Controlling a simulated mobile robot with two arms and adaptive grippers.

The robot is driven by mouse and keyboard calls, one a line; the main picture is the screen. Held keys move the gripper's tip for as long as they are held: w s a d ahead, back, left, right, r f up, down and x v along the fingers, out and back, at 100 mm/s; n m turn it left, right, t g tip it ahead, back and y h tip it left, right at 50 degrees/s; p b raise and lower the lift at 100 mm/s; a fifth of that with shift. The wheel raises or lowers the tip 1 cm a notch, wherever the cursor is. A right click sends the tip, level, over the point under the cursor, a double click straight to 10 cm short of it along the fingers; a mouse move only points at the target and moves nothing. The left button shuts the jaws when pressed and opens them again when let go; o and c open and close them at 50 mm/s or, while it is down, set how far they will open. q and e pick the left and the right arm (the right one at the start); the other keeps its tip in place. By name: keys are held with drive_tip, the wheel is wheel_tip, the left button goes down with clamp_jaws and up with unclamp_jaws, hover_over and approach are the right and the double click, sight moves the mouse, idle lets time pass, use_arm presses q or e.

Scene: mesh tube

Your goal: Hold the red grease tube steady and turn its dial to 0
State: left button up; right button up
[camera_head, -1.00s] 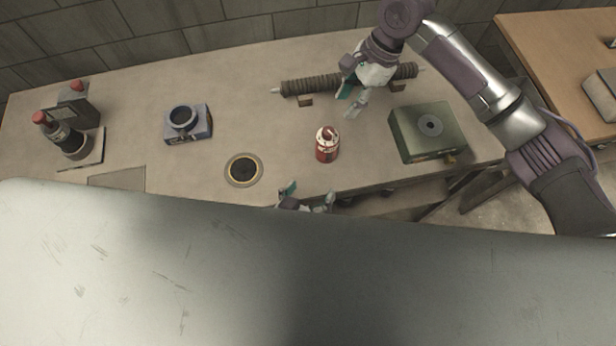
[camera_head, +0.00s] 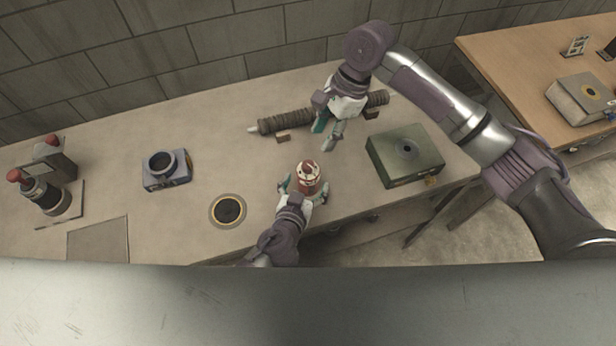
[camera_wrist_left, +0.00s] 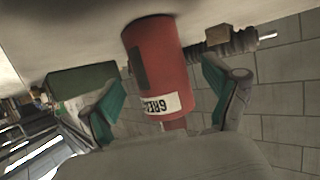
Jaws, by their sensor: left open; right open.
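The red grease tube (camera_head: 308,173) stands upright on the workbench, with a pale top. My right gripper (camera_head: 327,135) is open and empty, above the bench behind the tube, near the ribbed rod. The dial reading is too small to make out.
A dark ribbed rod (camera_head: 285,122) lies at the back on small blocks. A green box (camera_head: 405,168) stands right of the tube. A round black-and-yellow disc (camera_head: 228,210), a blue-grey device (camera_head: 167,183) and a red-knobbed machine (camera_head: 45,197) are to the left.

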use_arm(q)
drive_tip(key=shift+x, duration=1.35)
drive_tip(key=shift+c, duration=0.2)
